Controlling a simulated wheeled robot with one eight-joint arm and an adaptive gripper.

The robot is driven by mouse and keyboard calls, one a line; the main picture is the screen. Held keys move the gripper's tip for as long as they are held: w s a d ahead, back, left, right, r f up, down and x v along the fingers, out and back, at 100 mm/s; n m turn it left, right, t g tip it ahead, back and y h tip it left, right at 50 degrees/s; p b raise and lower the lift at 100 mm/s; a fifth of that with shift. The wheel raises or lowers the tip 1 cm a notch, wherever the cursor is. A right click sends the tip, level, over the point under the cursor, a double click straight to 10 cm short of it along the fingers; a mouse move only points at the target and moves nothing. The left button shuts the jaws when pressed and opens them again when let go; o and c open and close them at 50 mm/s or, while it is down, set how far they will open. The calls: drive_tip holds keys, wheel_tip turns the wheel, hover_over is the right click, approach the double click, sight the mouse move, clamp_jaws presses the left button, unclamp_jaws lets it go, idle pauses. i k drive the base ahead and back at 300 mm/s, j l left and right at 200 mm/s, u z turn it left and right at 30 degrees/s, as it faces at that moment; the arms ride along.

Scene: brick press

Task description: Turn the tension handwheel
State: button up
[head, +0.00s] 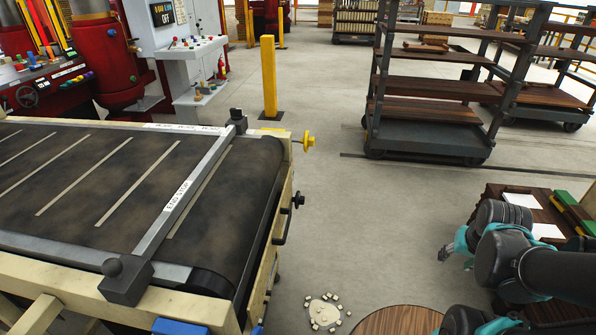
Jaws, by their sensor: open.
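A small yellow handwheel (308,142) sticks out from the end frame of the conveyor (100,180), at the far right corner of its belt. Below it on the same frame is a black knob (298,200). No label shows which one is the tension handwheel. My gripper (455,257), with teal fingers, is at the right of the head view, open and empty. It is apart from the conveyor and to the right of and lower in the picture than the yellow handwheel.
A yellow post (269,76) stands behind the conveyor. A wheeled rack (430,110) stands at the back right. A wooden table (515,205) with papers is beside my arm. Pale crumbs (323,312) lie on the floor near a round wooden top (398,321). The floor between is clear.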

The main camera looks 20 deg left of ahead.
sight(299, 199)
drive_tip(key=u, duration=1.1)
